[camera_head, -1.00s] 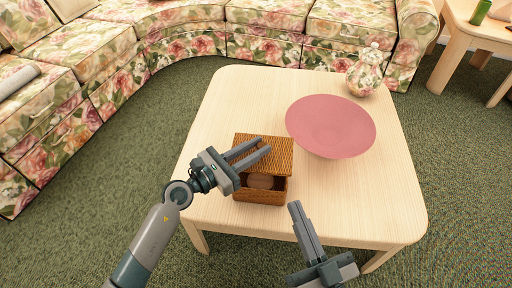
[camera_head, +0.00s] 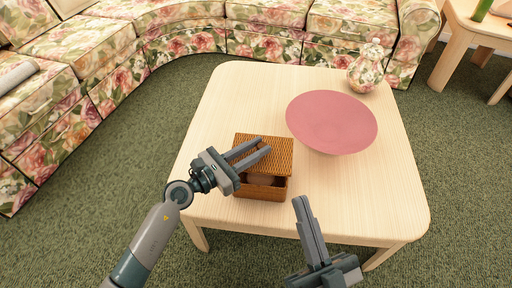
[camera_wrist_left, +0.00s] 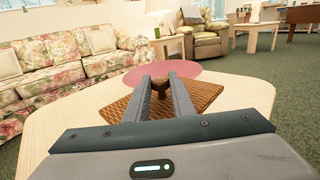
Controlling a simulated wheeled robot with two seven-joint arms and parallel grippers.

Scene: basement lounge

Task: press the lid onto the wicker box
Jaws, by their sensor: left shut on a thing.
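The wicker box (camera_head: 260,192) stands on the table near its front left side. Its woven lid (camera_head: 281,158) is over it, with its front edge raised, leaving a dark gap at the front. A brownish thing (camera_head: 262,181) inside shows partly through the gap. My left gripper (camera_head: 264,146) reaches over the lid from the left. In the left wrist view, its fingers (camera_wrist_left: 160,80) are shut on a brown part of the lid that looks like a knob. My right gripper (camera_head: 300,199) has its fingers together, empty, right of the box near the table's front edge.
A floral lidded jar (camera_head: 366,70) stands at the back right corner. A floral sofa (camera_head: 190,35) curves behind. The table's right side is clear.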

